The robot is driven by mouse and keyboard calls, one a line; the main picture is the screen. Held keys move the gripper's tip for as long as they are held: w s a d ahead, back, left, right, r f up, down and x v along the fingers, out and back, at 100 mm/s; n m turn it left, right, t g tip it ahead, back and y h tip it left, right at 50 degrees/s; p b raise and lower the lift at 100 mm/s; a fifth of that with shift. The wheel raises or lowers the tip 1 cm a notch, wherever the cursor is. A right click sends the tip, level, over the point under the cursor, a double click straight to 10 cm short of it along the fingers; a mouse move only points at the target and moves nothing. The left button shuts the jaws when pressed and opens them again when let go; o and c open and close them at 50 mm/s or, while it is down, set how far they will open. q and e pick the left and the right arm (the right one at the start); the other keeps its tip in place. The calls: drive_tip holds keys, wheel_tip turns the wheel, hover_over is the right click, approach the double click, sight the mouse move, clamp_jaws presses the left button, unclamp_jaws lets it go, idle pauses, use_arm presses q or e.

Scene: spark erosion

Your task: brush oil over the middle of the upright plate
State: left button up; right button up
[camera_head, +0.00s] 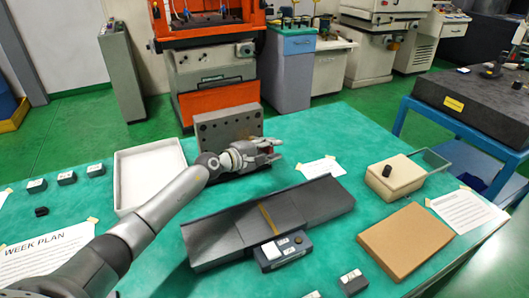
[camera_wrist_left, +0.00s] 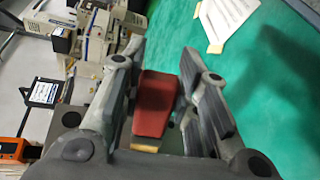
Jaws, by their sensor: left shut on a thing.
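The upright plate (camera_head: 228,126), a grey block with several holes in its face, stands at the back edge of the green table. My left gripper (camera_head: 270,152) is in front of its lower right part, and my arm and gripper cover some of it. In the left wrist view my left gripper (camera_wrist_left: 166,70) is shut on a red-handled thing (camera_wrist_left: 155,103), which looks like the brush. A pale strip shows at its lower end; its bristles are not clearly seen. I cannot tell whether it touches the plate. No oil can be made out. My right gripper is not in view.
A white tray (camera_head: 120,180) lies left of the plate. A long dark rail (camera_head: 225,235) lies in front, beside a small grey device (camera_head: 283,252). A tan box with a black knob (camera_head: 395,187) and a brown board (camera_head: 405,242) are right.

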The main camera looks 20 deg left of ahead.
use_arm(q)
drive_tip(key=shift+r+p, duration=0.55)
drive_tip(key=shift+r, duration=0.15)
drive_tip(key=shift+s+a+f, duration=0.15)
drive_tip(key=shift+s+a, duration=0.1)
drive_tip(key=s+a+b, duration=0.4)
drive_tip(key=s+a, duration=0.1)
drive_tip(key=shift+s, duration=0.25)
